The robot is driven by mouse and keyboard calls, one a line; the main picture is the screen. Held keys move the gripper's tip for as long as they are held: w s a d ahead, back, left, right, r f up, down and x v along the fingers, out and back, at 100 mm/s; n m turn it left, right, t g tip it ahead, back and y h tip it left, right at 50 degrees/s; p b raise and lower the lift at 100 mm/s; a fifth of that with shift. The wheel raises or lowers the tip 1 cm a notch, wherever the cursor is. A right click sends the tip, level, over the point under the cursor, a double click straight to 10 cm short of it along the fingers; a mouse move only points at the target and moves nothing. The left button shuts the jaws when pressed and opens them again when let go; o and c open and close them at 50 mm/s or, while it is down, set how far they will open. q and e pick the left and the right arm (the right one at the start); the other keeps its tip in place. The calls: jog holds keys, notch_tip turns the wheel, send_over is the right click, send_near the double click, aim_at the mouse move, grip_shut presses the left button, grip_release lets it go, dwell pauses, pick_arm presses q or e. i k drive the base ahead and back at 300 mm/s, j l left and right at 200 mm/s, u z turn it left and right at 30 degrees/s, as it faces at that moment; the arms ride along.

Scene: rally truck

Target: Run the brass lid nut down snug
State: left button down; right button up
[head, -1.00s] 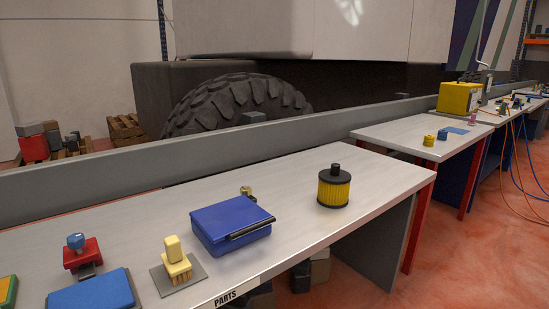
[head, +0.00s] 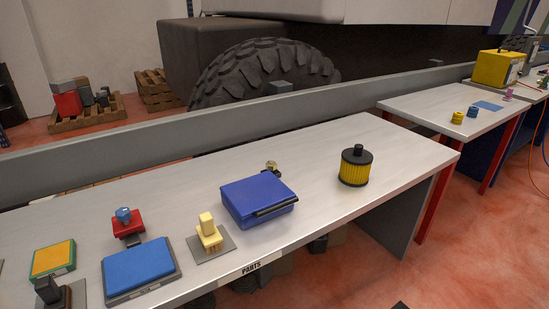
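A small brass-coloured piece (head: 271,166) stands on the parts bench just behind the blue box, partly hidden by it; it is too small to tell if it is the lid nut. The blue box (head: 250,192) has a flat lid, shut, with a black bar along its front right edge. A yellow filter with a black cap (head: 355,168) stands upright to the right of the box. Neither of my grippers is in view.
The bench (head: 320,140) also holds a yellow brush-like block (head: 208,232), a blue pad (head: 138,268), a red block with a blue knob (head: 127,222) and a green-and-yellow pad (head: 53,259). A second bench (head: 425,107) stands beyond a gap. The bench's right end is clear.

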aim_at(271, 166)
jog(key=i+l+u, duration=0.1)
jog(key=i+l, duration=0.15)
jog(key=i+l+u, duration=0.1)
jog(key=l, duration=0.35)
jog(key=i+l+u, duration=0.15)
jog(key=i+l, duration=0.2)
jog(key=i+l+u, duration=0.1)
jog(key=l, duration=0.3)
jog(key=i+l+u, duration=0.1)
jog(key=i+l, duration=0.15)
jog(key=l, duration=0.2)
